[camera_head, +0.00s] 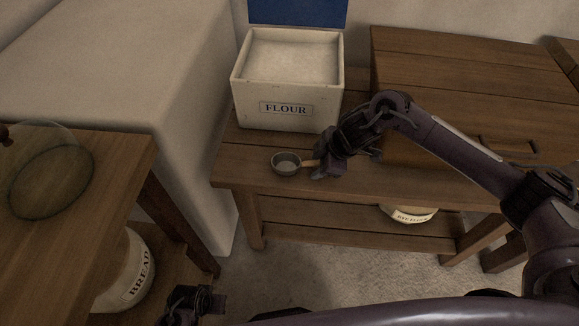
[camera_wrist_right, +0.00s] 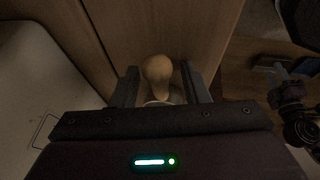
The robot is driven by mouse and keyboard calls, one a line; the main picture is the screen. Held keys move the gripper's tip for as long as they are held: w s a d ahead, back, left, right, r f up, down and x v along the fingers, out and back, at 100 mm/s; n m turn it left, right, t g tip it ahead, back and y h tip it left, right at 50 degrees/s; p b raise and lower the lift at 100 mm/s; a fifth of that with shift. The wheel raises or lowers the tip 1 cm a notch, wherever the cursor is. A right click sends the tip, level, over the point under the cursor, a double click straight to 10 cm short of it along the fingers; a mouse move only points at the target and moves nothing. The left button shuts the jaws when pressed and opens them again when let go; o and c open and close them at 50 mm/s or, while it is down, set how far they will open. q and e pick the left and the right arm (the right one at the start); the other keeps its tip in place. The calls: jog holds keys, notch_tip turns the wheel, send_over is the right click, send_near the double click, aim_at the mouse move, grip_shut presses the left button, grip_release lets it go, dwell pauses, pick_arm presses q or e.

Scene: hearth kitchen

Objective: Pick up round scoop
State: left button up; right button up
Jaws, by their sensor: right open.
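The round scoop (camera_head: 286,163) is a small grey metal cup with a wooden handle, lying on the wooden table in front of the flour box. My right gripper (camera_head: 322,165) is at its handle end in the head view. In the right wrist view the pale wooden handle (camera_wrist_right: 157,72) lies between the two open fingers (camera_wrist_right: 158,88), with a gap on each side. The scoop's cup is mostly hidden there behind the gripper body. My left gripper (camera_head: 192,303) shows at the bottom edge of the head view; its jaws are too unclear to read.
An open white flour box (camera_head: 286,85) with a blue lid stands behind the scoop. A large wooden box (camera_head: 470,95) stands to the right. A bread crock (camera_head: 128,272) and a glass dome (camera_head: 50,180) are at the left. Another crock (camera_head: 410,214) sits on the lower shelf.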

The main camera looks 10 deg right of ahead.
grip_shut()
jog(key=shift+r, duration=0.15)
